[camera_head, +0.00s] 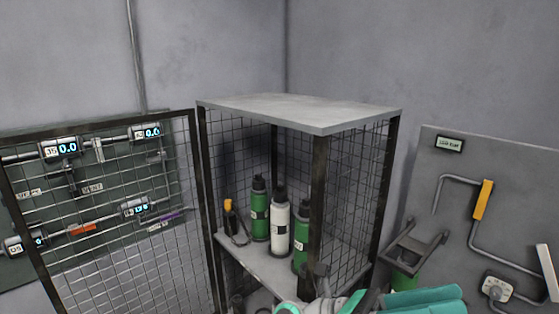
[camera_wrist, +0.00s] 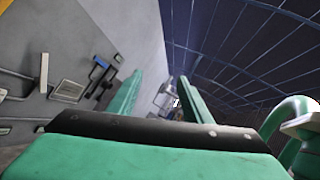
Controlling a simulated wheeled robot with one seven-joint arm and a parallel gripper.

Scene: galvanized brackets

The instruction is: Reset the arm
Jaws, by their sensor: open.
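My gripper (camera_wrist: 160,78) shows in the wrist view as two green fingers standing apart. Nothing is between them. Beyond the fingers are a grey wall panel on the left and a dark ceiling with thin lines on the right. In the head view, teal parts of my arm (camera_head: 425,299) are at the bottom edge, right of centre, in front of the mesh cabinet's lower right corner. I cannot make out the fingers in that view.
A mesh cabinet (camera_head: 345,119) holds green bottles (camera_head: 260,210), a white bottle (camera_head: 278,228) and an orange-topped item (camera_head: 229,213) on its shelf. Its mesh door (camera_head: 197,165) stands open at the left. A grey panel (camera_head: 500,180) with a yellow-gripped handle (camera_head: 483,200) is at the right.

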